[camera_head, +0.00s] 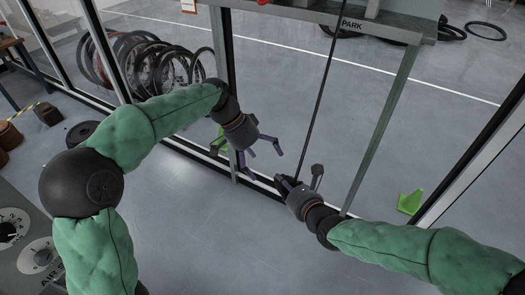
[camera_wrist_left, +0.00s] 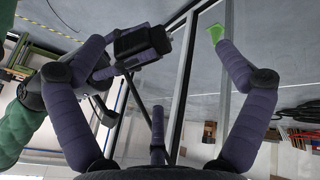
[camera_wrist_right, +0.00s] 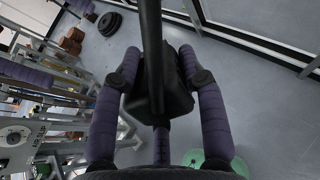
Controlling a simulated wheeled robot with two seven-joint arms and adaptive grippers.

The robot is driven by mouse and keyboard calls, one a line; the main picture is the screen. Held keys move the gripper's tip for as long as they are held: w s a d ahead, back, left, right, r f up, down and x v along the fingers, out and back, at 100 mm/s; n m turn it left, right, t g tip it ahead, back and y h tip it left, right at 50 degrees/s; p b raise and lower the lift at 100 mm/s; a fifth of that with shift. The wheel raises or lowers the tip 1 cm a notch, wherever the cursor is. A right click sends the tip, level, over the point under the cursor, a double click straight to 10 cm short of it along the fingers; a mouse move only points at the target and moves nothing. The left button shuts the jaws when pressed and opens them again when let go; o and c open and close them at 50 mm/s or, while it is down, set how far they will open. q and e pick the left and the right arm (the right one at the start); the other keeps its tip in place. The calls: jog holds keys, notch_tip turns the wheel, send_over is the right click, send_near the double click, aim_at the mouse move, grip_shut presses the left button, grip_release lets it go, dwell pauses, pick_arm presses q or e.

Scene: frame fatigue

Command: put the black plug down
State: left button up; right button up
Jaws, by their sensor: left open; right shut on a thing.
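The black plug (camera_wrist_right: 178,90) is a dark block with a black cable (camera_wrist_right: 151,35) coming from it. My right gripper (camera_head: 299,181) is shut on it, with purple fingers on both sides in the right wrist view. In the head view the plug (camera_head: 283,184) is small and partly hidden by the gripper; the cable (camera_head: 318,100) runs up from there. In the left wrist view the plug (camera_wrist_left: 142,44) shows at upper left. My left gripper (camera_head: 260,160) is open with fingers spread, above and left of the right one. I see nothing held in it.
A metal frame with a slanted leg (camera_head: 382,125) stands behind the right gripper. A green piece (camera_head: 410,202) is on the floor at right. Bicycle tyres (camera_head: 140,60) stand beyond the glass at left. A panel with dials (camera_head: 30,245) is at lower left. The middle floor is clear.

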pick_arm(q)
notch_tip(320, 180, up, 4)
jog(key=s+m, duration=0.1)
jog(key=x, duration=1.1)
jog(key=shift+s+d+f, duration=0.15)
jog(key=shift+s+d, duration=0.1)
jog(key=shift+d, duration=0.25)
jog(key=c, duration=1.2)
jog(key=shift+c, duration=0.4)
pick_arm(e)
jog(key=o, duration=1.1)
jog(key=shift+r, duration=0.1)
pick_arm(q)
jog(key=shift+c, duration=0.9)
pick_arm(e)
jog(key=shift+o, duration=1.3)
pick_arm(q)
jog(key=shift+f, duration=0.1)
pick_arm(e)
jog(key=shift+w+r, duration=0.1)
